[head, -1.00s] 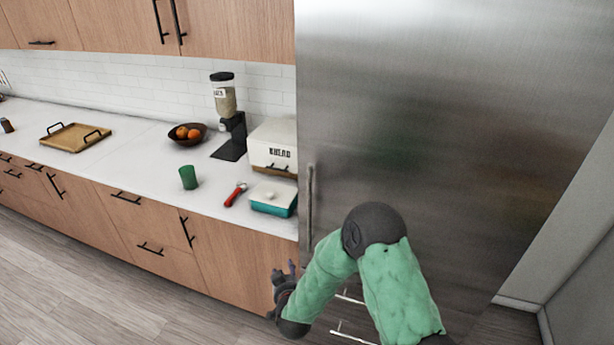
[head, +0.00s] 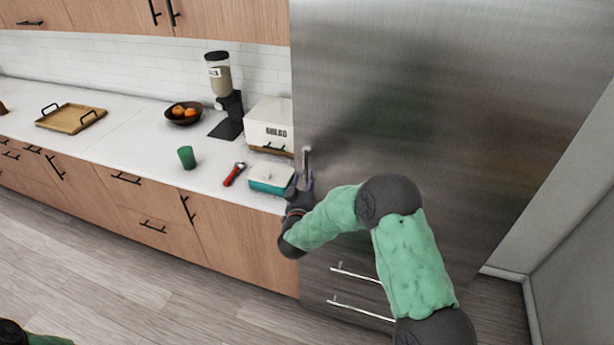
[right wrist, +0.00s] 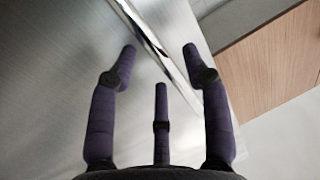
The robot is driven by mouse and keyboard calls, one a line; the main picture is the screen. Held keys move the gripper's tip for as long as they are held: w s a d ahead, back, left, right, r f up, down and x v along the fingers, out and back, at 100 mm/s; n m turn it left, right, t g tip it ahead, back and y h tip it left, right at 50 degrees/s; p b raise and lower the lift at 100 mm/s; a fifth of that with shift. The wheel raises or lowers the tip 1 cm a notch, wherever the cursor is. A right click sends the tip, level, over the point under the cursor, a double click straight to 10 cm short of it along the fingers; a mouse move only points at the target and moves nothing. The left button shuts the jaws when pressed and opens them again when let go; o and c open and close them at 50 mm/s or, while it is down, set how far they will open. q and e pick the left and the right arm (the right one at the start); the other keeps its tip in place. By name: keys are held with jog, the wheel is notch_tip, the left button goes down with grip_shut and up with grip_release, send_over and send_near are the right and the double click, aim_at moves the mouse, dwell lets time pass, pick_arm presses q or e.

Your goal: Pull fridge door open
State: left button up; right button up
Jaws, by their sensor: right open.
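The fridge (head: 430,80) is a tall stainless steel unit filling the right of the head view, with its door shut. Its vertical door handle (head: 306,160) is near the door's left edge; my right gripper (head: 301,184) hides its lower part. In the right wrist view the handle (right wrist: 150,38) is a shiny bar running diagonally between the spread fingers of the open right gripper (right wrist: 162,58). I cannot tell whether any finger touches it. My left gripper is not in view; a bit of my left arm shows at the bottom left.
Left of the fridge, the white counter (head: 140,150) holds a teal-sided box (head: 270,180), a bread box (head: 270,128), a red-handled tool (head: 233,175), a green cup (head: 187,157) and a fruit bowl (head: 183,114). Two drawer handles (head: 355,275) sit low on the fridge. Floor (head: 130,285) in front is clear.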

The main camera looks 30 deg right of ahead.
jog(key=shift+x, duration=1.4)
grip_shut()
